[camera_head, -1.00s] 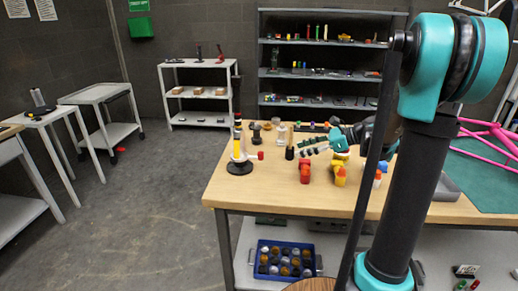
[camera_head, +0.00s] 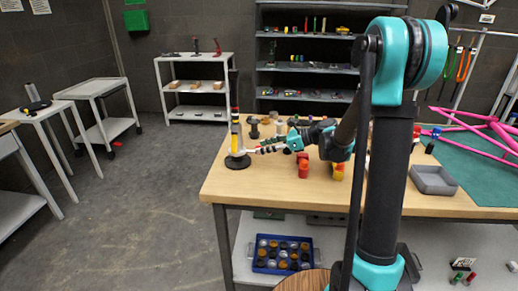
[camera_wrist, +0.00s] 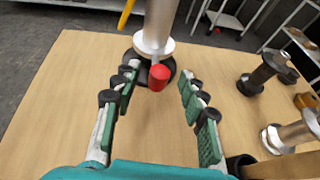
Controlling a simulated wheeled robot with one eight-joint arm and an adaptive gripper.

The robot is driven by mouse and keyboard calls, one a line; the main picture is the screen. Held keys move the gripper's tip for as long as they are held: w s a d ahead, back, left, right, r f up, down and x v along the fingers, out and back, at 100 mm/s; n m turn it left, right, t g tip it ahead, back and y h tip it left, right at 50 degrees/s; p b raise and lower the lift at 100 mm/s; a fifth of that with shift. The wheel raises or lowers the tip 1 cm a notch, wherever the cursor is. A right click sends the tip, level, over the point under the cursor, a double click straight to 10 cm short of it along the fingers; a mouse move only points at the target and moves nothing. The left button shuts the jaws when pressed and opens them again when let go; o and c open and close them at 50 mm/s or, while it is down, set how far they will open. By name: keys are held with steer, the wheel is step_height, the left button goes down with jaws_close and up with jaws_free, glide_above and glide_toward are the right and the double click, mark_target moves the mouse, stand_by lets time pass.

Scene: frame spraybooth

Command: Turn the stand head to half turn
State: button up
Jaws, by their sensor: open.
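The stand (camera_head: 237,147) has a pale silver column on a round black base and stands at the table's left end. Its upper part shows dark, red and yellow in the head view. In the wrist view the silver column (camera_wrist: 159,25) rises out of the frame, so the head's top is hidden there. A red knob (camera_wrist: 158,77) sticks out from the column toward me. My gripper (camera_wrist: 159,78) is open, its two green-padded fingers on either side of the red knob, with gaps visible. In the head view my gripper (camera_head: 268,147) is just right of the stand.
The wooden table (camera_head: 228,187) is bare in front of the stand. Dark and silver pieces (camera_wrist: 262,73) stand at the right in the wrist view. Red blocks (camera_head: 303,168) stand near my arm. A grey tray (camera_head: 433,180) is farther right.

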steer(key=shift+x, duration=1.35)
jaws_close()
